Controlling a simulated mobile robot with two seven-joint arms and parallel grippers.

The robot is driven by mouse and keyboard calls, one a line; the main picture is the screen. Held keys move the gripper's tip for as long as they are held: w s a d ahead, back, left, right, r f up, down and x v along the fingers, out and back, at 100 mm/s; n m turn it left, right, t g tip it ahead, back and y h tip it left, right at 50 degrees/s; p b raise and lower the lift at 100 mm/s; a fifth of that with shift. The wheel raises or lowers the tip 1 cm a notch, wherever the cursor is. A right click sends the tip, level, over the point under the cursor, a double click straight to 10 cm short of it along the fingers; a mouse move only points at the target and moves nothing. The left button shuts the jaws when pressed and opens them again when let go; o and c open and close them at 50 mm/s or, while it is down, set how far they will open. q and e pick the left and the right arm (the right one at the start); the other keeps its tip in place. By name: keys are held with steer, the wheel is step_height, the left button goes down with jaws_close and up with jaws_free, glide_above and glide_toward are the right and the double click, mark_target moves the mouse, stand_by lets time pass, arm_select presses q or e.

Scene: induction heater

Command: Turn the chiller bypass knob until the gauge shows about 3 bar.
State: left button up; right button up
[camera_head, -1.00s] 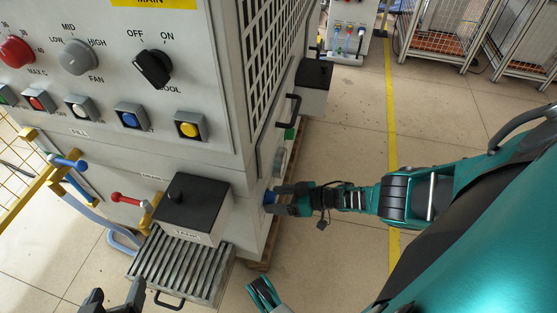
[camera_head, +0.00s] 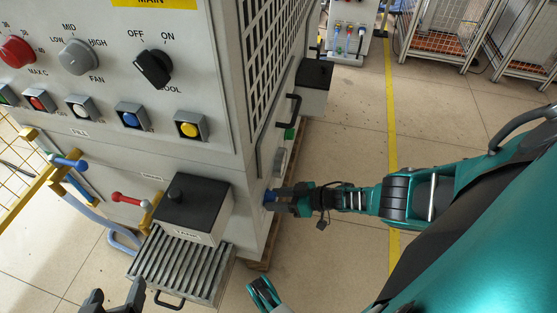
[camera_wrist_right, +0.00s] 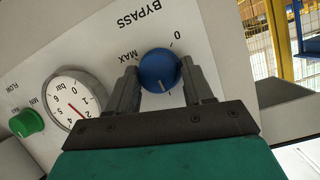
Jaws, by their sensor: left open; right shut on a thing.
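The blue bypass knob (camera_wrist_right: 160,70) sits on the pale panel under the word BYPASS in the right wrist view, with its white mark toward the bottom of the picture. My right gripper (camera_wrist_right: 161,82) is shut on it, one finger on each side. The round gauge (camera_wrist_right: 76,100) is to its left; its red needle points to the lower right, between the 2 and the 4, but the exact value is too small to read. In the head view the knob (camera_head: 269,196) shows at my right gripper (camera_head: 280,198). My left gripper (camera_head: 115,298) is open and empty at the bottom left.
A green flow knob (camera_wrist_right: 27,123) is left of the gauge. In the head view, a black-lidded tank (camera_head: 190,208) and a slatted grate (camera_head: 188,268) stick out of the cabinet left of my right gripper. The floor (camera_head: 335,120) to the right of the cabinet is clear.

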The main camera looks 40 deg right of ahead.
steer(key=shift+d, duration=0.2)
steer(key=shift+n+t+h, duration=0.3)
steer(key=shift+n+h, duration=0.2)
steer(key=shift+n, duration=0.2)
steer(key=shift+n+t+h, duration=0.4)
steer(key=shift+n+t, duration=0.1)
steer(key=shift+n, duration=0.4)
steer(key=shift+n+t, duration=0.4)
steer(key=shift+n, duration=0.2)
steer(key=shift+c, duration=0.4)
steer(key=shift+a+h, duration=0.1)
steer(key=shift+h, duration=0.2)
steer(key=o, duration=1.1)
steer(key=shift+a, duration=0.15)
steer(key=shift+c, duration=0.2)
